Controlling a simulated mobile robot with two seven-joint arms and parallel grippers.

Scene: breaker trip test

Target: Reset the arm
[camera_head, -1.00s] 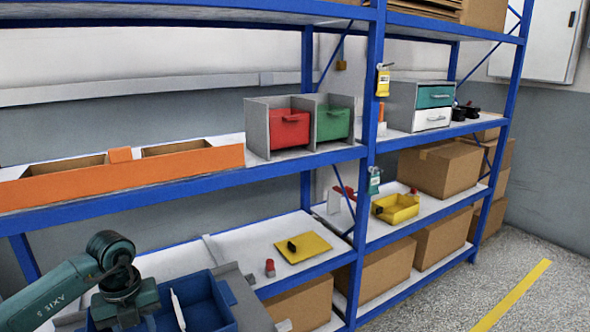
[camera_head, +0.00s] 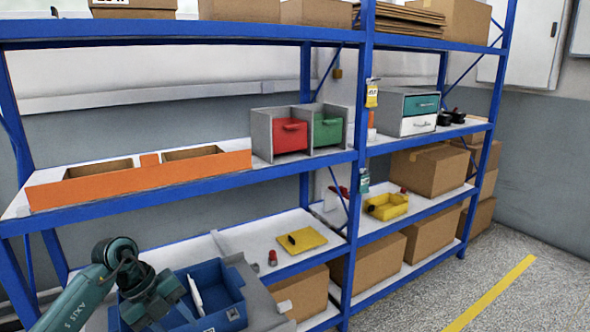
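My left arm (camera_head: 78,300), dark teal, comes in from the lower left. It bends at a dark joint, and its wrist (camera_head: 145,288) is over or in front of the left part of a blue tray (camera_head: 222,315). The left gripper's fingers cannot be made out, so I cannot tell whether they are open or shut or hold anything. My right arm and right gripper do not show.
A blue-framed shelf rack fills the view. Its middle shelf bears an orange bin (camera_head: 135,185), a red drawer (camera_head: 290,136) and a green drawer (camera_head: 328,128). Below lie a yellow plate (camera_head: 308,240) and yellow bin (camera_head: 386,206). Grey floor (camera_head: 430,295) is clear at right.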

